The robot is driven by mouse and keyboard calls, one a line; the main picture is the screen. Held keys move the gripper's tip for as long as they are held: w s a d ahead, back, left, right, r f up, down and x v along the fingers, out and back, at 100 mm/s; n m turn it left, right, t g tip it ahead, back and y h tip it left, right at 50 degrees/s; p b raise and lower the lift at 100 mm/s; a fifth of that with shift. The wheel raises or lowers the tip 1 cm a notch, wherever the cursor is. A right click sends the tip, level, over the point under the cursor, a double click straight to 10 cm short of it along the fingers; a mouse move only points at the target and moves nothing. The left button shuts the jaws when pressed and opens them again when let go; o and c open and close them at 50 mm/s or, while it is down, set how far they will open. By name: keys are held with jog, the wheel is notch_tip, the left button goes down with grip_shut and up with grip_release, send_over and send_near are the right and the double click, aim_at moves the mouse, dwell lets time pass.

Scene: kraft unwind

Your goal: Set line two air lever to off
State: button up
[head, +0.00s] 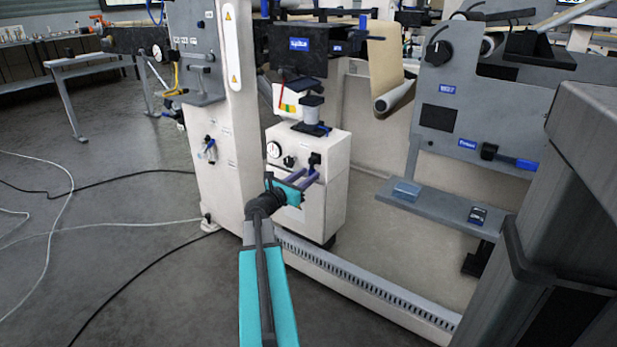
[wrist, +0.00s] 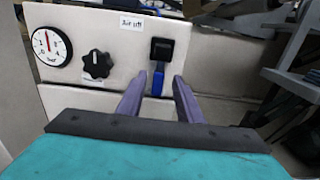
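The air lever is a blue handle (wrist: 157,82) hanging straight down from a black square block (wrist: 162,49) on a pale cabinet face. A small label (wrist: 131,23) beginning "Air" sits above and to its left. My gripper (wrist: 159,75) is open, and its two purple fingers appear on either side of the blue handle in the wrist view. I cannot tell whether they touch it. In the head view my gripper (head: 308,176) is at the front of the cabinet (head: 325,207), just below the black block (head: 314,159); the handle is not clearly visible there.
Left of the lever are a round gauge (wrist: 47,47) and a black knob (wrist: 97,65). Another blue-handled lever (head: 527,164) is on the grey panel at right. A grey shelf (head: 440,205) holds small items. Cables (head: 120,180) lie on the floor at left.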

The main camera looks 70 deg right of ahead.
jog(key=shift+s+d, duration=0.1)
jog(key=shift+d, duration=0.3)
